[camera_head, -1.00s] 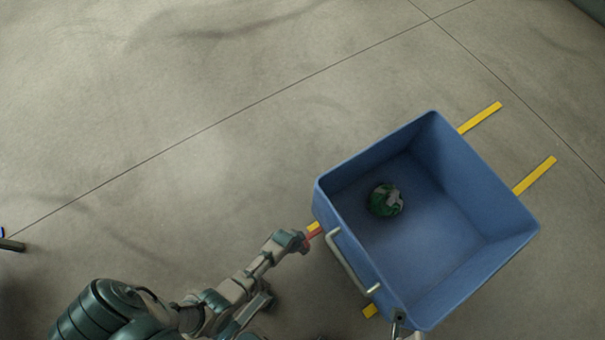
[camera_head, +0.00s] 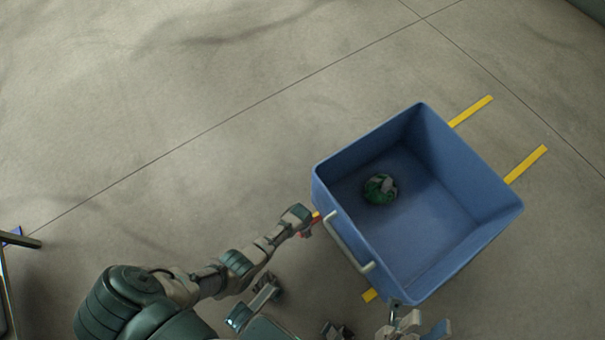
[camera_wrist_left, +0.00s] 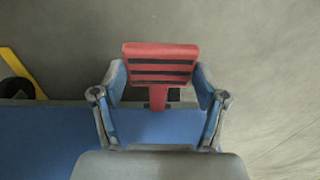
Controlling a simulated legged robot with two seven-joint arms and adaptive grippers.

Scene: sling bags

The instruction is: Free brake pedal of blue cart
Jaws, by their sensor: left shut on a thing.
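The blue cart (camera_head: 480,215) is an open bin standing on the floor, with a pale handle (camera_head: 345,243) on its near left side. The red brake pedal (camera_wrist_left: 160,65), with dark stripes, sits low beside the cart; only a bit of red shows in the head view. My left gripper (camera_wrist_left: 160,100) has its fingers on both sides of the pedal and is shut on it. My right gripper (camera_head: 415,324) is at the bottom edge, by the cart's near corner. It is partly cut off, and its jaw opening is unclear.
A green and white round thing (camera_head: 380,189) lies inside the cart. Yellow floor strips (camera_head: 525,164) run out from under it. A dark-framed object (camera_head: 18,240) stands at the left edge. The floor left of and behind the cart is clear.

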